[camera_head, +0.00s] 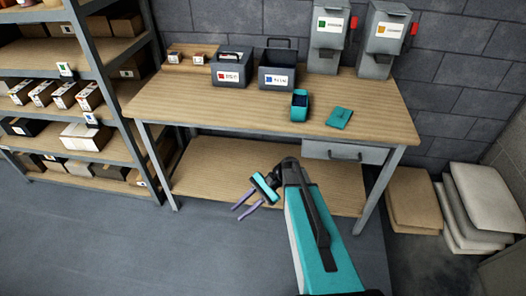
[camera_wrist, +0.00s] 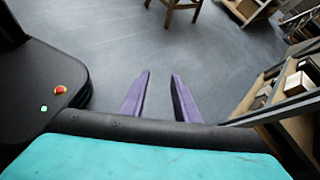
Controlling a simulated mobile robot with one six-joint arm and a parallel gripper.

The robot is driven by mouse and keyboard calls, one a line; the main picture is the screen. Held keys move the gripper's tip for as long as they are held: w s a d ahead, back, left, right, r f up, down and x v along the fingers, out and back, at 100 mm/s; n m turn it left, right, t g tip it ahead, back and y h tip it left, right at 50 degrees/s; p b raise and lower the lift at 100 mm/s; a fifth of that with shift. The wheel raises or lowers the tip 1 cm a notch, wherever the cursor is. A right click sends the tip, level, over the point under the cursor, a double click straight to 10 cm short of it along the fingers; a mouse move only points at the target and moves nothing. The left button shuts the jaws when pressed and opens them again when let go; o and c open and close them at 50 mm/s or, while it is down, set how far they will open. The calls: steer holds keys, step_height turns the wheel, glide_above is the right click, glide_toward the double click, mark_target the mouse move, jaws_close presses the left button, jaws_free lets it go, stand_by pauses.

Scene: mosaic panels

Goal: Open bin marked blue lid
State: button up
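A dark grey bin with a blue-marked white label (camera_head: 278,80) stands on the workbench, with a dark handle-like frame rising at its back. Its top looks open, but I cannot tell clearly whether a lid is on it. A similar bin with a red-marked label (camera_head: 230,76) stands just to its left. My gripper (camera_head: 239,212) is in front of the bench, low and well apart from both bins. Its purple fingers also show in the wrist view (camera_wrist: 160,80), spread apart with nothing between them. The bins are not in the wrist view.
A teal open container (camera_head: 299,106) and a flat teal piece (camera_head: 339,118) lie on the workbench (camera_head: 385,120). Two grey wall boxes (camera_head: 328,40) hang behind. Shelving (camera_head: 100,60) stands at left, sacks (camera_head: 480,200) at right. Floor before the bench is clear.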

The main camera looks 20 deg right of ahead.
steer(key=s+a+f+n+g+h, duration=0.2)
steer(key=s+a+f, duration=0.2)
steer(key=s+f, duration=0.3)
steer(key=s+a+f+n+g+h, duration=0.2)
steer(key=s+a+f, duration=0.1)
steer(key=s+f, duration=0.4)
steer(key=s+d+f+n+h, duration=0.3)
steer(key=s+f+n, duration=0.1)
steer(key=s+n, duration=0.1)
steer(key=s+d+f+n+h+b, duration=0.1)
steer(key=s+d+f+n+h, duration=0.2)
steer(key=s, duration=0.4)
steer(key=shift+s+d+f+n+h, duration=0.15)
steer(key=shift+d+f+n+h, duration=0.25)
steer(key=shift+d+n+h, duration=0.4)
steer(key=shift+a, duration=0.1)
